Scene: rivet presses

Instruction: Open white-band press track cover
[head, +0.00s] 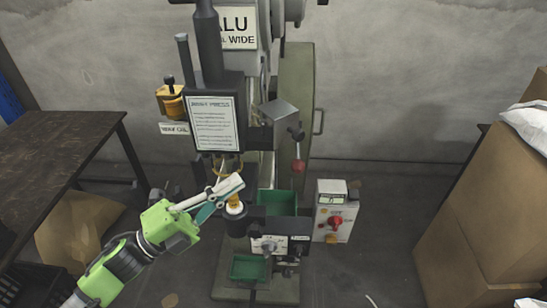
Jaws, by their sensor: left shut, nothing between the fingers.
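The press (215,90) stands upright in the middle, with an instruction sheet on its dark front and a plate above reading "ALU" and "WIDE". A pale ring shows around the short post (236,208) low on its front. A grey angled box (279,114) juts from its right side, above a lever with a red knob (299,166). I cannot tell for sure which part is the track cover. My left gripper (232,188) reaches in from the lower left and is shut and empty, in front of the press near the pale-ringed post. My right gripper is not in view.
A control box (335,212) with a red knob stands right of the press. Green bins (248,268) sit at the press's lower front. A dark table (60,150) is at the left. Cardboard boxes (480,210) stand at the right. Floor between them and the press is mostly clear.

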